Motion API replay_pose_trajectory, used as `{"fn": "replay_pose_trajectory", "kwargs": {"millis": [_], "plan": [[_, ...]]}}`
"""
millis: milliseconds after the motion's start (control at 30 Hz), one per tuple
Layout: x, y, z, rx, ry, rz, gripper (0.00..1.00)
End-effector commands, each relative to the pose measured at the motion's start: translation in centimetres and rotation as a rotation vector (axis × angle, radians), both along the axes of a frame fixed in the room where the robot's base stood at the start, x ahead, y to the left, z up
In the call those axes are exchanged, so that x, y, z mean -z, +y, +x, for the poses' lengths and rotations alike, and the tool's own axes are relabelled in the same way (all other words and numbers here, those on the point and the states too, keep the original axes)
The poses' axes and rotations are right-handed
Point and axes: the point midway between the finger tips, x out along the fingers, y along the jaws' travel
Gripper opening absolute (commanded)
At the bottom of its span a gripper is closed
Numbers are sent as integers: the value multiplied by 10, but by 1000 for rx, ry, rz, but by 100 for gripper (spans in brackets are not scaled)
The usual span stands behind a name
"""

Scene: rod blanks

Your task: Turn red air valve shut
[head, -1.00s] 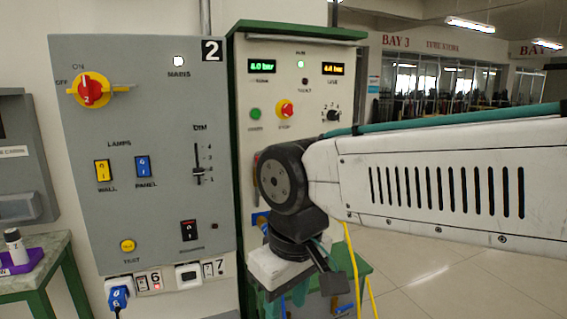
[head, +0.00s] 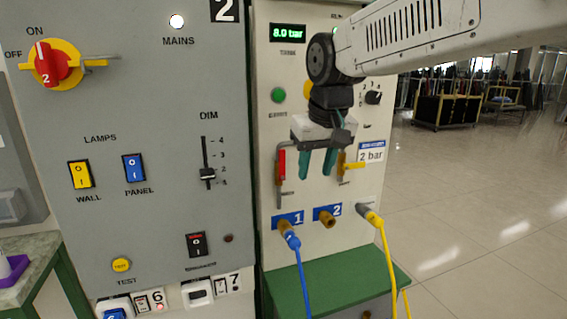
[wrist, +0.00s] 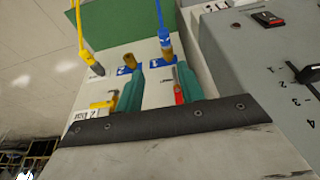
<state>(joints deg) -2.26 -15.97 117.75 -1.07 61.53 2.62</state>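The red air valve (head: 282,163) has an upright red handle on the cream panel, above the blue outlet marked 1 (head: 287,219). It also shows in the wrist view (wrist: 178,92), just inside the right-hand finger. My gripper (head: 317,172) is open, with its two teal fingers pointing down in front of the panel. In the head view the red handle is just left of the left finger. In the wrist view the gripper (wrist: 158,76) has nothing held between its fingers. I cannot tell whether a finger touches the handle.
A yellow valve (head: 354,167) is right of my gripper. A blue hose (head: 301,275) hangs from outlet 1, and a yellow hose (head: 386,245) hangs at the right. A green ledge (head: 335,277) is below. The tank display (head: 287,32) reads 8.0 bar. The grey switch panel (head: 130,215) is at left.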

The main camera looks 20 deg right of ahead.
Motion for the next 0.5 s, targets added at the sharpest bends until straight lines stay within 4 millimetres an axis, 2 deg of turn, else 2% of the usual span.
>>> {"fn": "replay_pose_trajectory", "kwargs": {"millis": [33, 100, 200, 300, 500], "plan": [[-5, 4, 32, -2, -17, 0, 38], [-10, 7, 67, -2, -43, 2, 38], [-15, 12, 105, -1, -73, 3, 38], [-17, 15, 127, -1, -92, 4, 38], [-7, 16, 143, -1, -100, 5, 38]]}}
